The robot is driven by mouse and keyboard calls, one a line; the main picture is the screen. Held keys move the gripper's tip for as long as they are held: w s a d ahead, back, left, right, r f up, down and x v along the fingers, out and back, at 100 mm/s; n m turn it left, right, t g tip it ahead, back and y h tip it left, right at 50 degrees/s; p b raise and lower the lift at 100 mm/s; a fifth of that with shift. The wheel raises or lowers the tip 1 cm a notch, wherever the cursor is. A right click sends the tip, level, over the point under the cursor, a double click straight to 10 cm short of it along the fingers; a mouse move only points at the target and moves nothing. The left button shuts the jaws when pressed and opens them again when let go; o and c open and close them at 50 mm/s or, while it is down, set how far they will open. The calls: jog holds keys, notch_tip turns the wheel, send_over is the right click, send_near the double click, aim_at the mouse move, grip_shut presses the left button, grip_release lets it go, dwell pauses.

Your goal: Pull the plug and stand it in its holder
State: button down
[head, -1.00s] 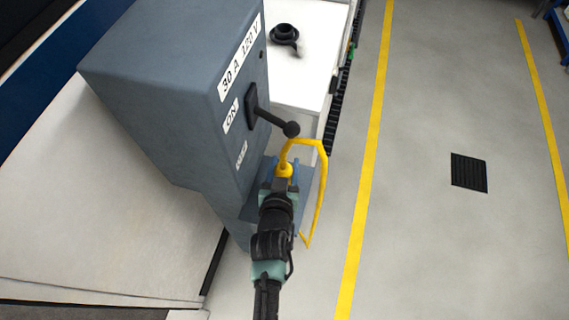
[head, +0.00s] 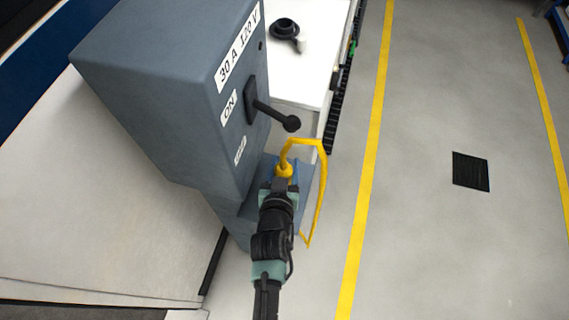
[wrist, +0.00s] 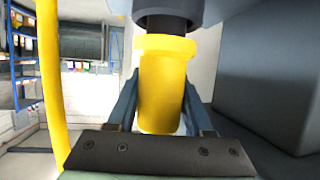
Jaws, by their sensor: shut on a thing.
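The yellow plug (head: 285,171) is at the low front part of the grey-blue power box (head: 170,90), with a yellow cable (head: 322,185) looping off it to the right. My gripper (head: 281,184) is shut on the plug. In the wrist view the yellow plug body (wrist: 165,90) is between my two fingers, and its dark end meets a dark round collar on a grey-blue part. I cannot tell how deep it sits there. A black round cup-like piece (head: 284,27), possibly the holder, stands on the white counter behind the box.
A black lever (head: 275,115) with a ball knob sticks out of the box face just above the plug, beside the ON and OFF labels. The white counter (head: 295,80) is mostly clear. Open grey floor with yellow lines lies to the right.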

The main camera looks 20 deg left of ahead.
jog(key=shift+f+b, duration=0.7)
dwell(0.7)
jog(key=shift+c, duration=1.6)
grip_release()
jog(key=shift+o, duration=0.5)
jog(key=v, duration=1.3)
